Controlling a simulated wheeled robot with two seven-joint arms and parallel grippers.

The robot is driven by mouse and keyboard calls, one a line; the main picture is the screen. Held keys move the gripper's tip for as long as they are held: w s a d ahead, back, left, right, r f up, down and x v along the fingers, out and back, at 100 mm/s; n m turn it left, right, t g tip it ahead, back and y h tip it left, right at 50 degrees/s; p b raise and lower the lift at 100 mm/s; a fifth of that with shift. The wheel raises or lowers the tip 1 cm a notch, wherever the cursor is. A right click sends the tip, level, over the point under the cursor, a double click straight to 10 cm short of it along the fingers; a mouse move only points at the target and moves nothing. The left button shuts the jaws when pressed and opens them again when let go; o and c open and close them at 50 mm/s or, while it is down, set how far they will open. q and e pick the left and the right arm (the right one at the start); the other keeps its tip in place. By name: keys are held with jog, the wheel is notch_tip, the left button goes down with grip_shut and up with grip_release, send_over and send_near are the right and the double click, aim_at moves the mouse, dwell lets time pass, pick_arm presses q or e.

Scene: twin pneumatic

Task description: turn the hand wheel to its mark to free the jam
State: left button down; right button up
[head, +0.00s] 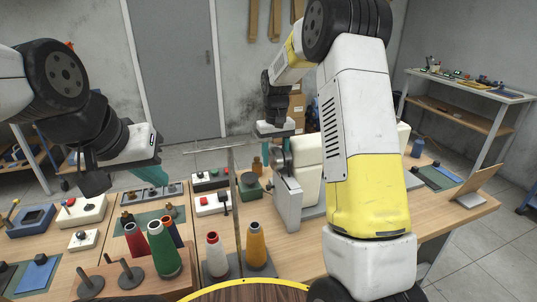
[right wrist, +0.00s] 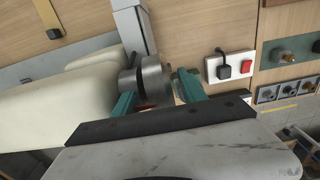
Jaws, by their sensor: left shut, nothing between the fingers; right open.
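The hand wheel (right wrist: 152,80) is a grey metal disc on the end of a cream machine (right wrist: 60,105). In the right wrist view it lies between the green fingertips of my right gripper (right wrist: 157,92), which is open around it. I cannot tell whether either finger touches it. In the head view the wheel (head: 280,161) shows on the left side of the cream machine (head: 309,152), just below my right gripper (head: 286,143). The wheel's mark is not discernible. My left gripper (head: 154,176) is shut and empty, above the left part of the table, well away from the wheel.
A thin metal stand (head: 236,200) rises left of the wheel. A switch box (right wrist: 231,66) sits nearby.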

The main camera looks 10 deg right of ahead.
jog(key=shift+f, duration=0.35)
grip_shut()
jog(key=shift+t, duration=0.3)
jog(key=t+y, duration=0.1)
jog(key=t, duration=0.3)
jog(key=shift+s+t, duration=0.15)
jog(key=shift+t, duration=0.15)
jog(key=t+y, duration=0.1)
jog(key=t, duration=0.4)
jog(key=shift+t, duration=0.3)
